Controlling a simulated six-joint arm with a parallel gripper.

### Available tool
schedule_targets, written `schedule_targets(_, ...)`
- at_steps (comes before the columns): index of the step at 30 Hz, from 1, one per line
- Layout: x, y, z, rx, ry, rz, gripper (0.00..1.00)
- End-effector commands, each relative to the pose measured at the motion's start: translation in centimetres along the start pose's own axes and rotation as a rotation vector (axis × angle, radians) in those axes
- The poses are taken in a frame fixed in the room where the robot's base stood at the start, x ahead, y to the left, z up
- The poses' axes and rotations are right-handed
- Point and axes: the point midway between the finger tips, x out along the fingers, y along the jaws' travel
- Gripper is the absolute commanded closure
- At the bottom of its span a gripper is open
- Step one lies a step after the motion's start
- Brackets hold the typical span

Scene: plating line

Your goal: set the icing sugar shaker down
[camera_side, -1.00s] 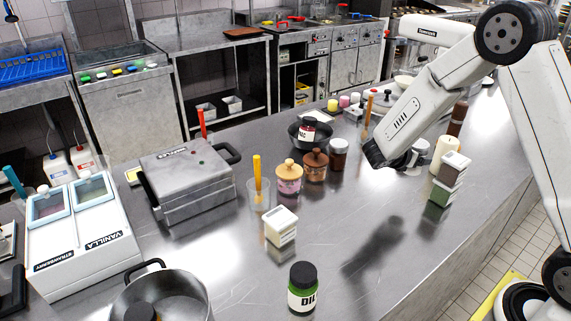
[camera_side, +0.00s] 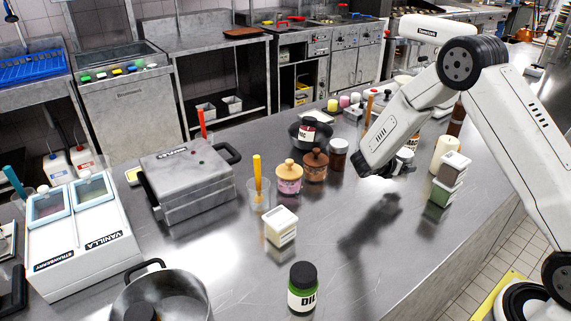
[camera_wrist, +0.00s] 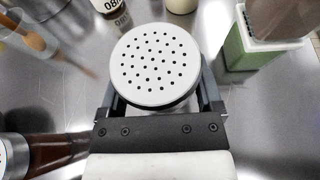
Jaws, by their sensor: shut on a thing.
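The icing sugar shaker (camera_wrist: 155,66) shows from above in the wrist view, with a round white lid full of small dark holes. My gripper (camera_wrist: 160,100) is shut on it, one finger on each side below the lid. In the side view my gripper (camera_side: 398,168) is low over the steel counter (camera_side: 335,215), right of the dark-lidded jar. The shaker (camera_side: 405,155) shows there only as a small pale part behind the gripper. Its base is hidden, so I cannot tell whether it touches the counter.
A green-and-white container (camera_wrist: 245,45) stands close right of the shaker in the wrist view. A dark red-brown jar (camera_wrist: 60,150) is at lower left.

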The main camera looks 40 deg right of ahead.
Motion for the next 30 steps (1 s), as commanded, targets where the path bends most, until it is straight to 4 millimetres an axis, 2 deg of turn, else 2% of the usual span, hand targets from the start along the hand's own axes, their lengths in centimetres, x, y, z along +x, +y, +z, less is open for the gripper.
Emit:
schedule_targets(9, 1.1, 0.0, -2.6, 0.000, 0.000, 0.000, 0.96)
schedule_targets(23, 1.3, 0.0, -3.0, 0.000, 0.000, 0.000, 0.96)
schedule_targets(24, 1.3, 0.0, -3.1, 0.000, 0.000, 0.000, 0.10)
schedule_targets(25, 1.3, 0.0, -3.1, 0.000, 0.000, 0.000, 0.00)
schedule_targets(30, 1.3, 0.0, -3.0, 0.000, 0.000, 0.000, 0.00)
